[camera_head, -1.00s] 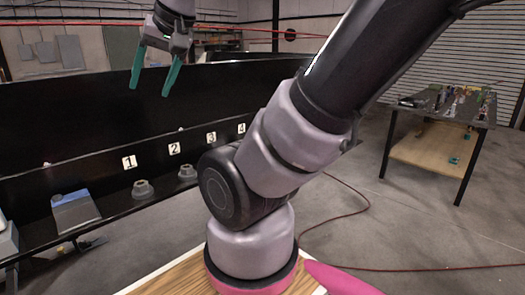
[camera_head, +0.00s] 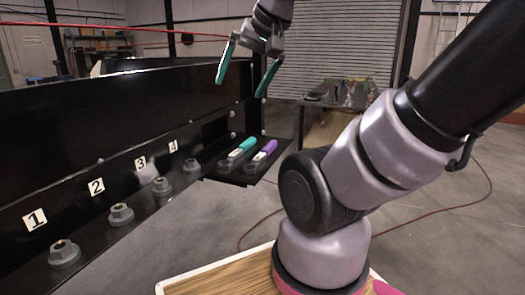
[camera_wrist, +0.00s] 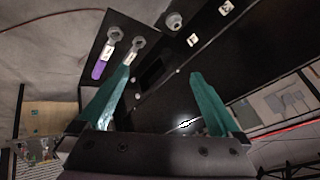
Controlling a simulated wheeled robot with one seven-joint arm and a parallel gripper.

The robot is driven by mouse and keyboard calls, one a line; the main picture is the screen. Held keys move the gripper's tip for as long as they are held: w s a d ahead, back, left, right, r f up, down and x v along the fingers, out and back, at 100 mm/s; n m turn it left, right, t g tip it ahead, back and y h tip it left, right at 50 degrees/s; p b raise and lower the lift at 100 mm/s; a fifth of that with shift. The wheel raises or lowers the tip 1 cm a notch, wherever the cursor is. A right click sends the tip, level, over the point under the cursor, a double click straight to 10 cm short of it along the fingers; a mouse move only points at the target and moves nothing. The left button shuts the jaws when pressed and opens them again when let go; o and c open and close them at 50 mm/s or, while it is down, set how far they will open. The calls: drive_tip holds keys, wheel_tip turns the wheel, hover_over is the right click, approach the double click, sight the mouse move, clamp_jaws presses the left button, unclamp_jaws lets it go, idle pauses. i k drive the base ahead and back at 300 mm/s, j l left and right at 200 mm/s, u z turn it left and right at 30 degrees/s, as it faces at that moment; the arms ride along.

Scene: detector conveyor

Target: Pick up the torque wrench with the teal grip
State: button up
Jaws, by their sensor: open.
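The torque wrench with the teal grip (camera_head: 246,144) lies on a small black shelf (camera_head: 246,180) at the far end of the conveyor. Next to it, on the right, lies a similar wrench with a purple grip (camera_head: 268,148). My gripper (camera_head: 242,88) is open and empty, high above the shelf and apart from both wrenches. In the wrist view, my gripper's (camera_wrist: 161,73) left finger covers most of the teal grip; the teal wrench's head and pale label (camera_wrist: 131,57) show beyond it. The purple grip (camera_wrist: 98,70) is clear there.
The black conveyor wall (camera_head: 100,125) runs along the left, with number plates and several grey hex nuts (camera_head: 121,214) on its ledge. A cluttered table (camera_head: 335,94) stands behind. A red cable lies on the floor. Grey floor right of the conveyor is open.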

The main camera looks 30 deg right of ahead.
sight(228, 163)
drive_tip(key=z, duration=0.4)
drive_tip(key=i+l+u, duration=0.1)
drive_tip(key=l, duration=0.2)
drive_tip(key=i+l+u, duration=0.1)
drive_tip(key=l, duration=0.25)
drive_tip(key=i+l+u, duration=0.1)
drive_tip(key=i+l, duration=0.15)
drive_tip(key=i+l+u, duration=0.1)
drive_tip(key=l, duration=0.35)
drive_tip(key=i+l+u, duration=0.1)
drive_tip(key=l, duration=0.25)
drive_tip(key=i+l+u, duration=0.1)
drive_tip(key=l, duration=0.3)
